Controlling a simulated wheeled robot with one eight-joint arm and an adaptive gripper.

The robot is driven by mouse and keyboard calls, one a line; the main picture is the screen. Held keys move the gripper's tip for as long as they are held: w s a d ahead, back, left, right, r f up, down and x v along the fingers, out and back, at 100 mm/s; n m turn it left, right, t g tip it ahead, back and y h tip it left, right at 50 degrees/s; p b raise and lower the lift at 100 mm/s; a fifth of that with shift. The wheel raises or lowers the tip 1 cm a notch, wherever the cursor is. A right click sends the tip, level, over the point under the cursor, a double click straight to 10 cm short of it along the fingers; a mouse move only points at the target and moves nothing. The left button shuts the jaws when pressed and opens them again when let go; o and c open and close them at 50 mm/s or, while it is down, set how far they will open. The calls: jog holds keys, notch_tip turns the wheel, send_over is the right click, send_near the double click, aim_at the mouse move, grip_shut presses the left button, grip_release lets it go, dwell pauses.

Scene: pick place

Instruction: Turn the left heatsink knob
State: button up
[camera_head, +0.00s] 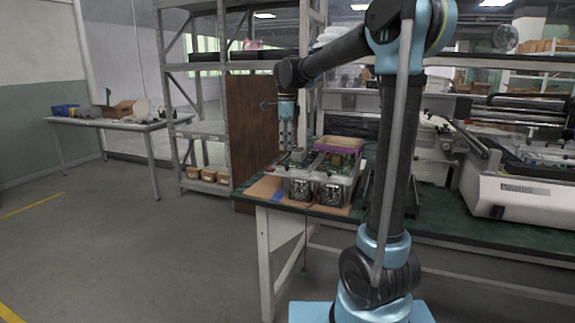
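A unit with green circuit boards (308,166) on top and two metal fan-like parts in front, the left one (300,189) and the right one (330,194), stands at the near left end of the green workbench (460,222). A small grey block (298,155) on the left board may be the left heatsink. Its knob is too small to make out. My gripper (287,148) points straight down just above the back left part of the boards, close to the grey block. I cannot tell whether it touches anything, or whether its fingers are apart or together.
A purple-rimmed tray (340,146) sits right behind the boards. A large white machine (520,200) fills the bench's right side. A brown panel (250,125) and a metal shelf rack (195,128) stand behind the bench's left end. The floor at left is clear.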

aim_at(287, 167)
notch_tip(287, 167, down, 8)
jog(key=shift+f, duration=0.25)
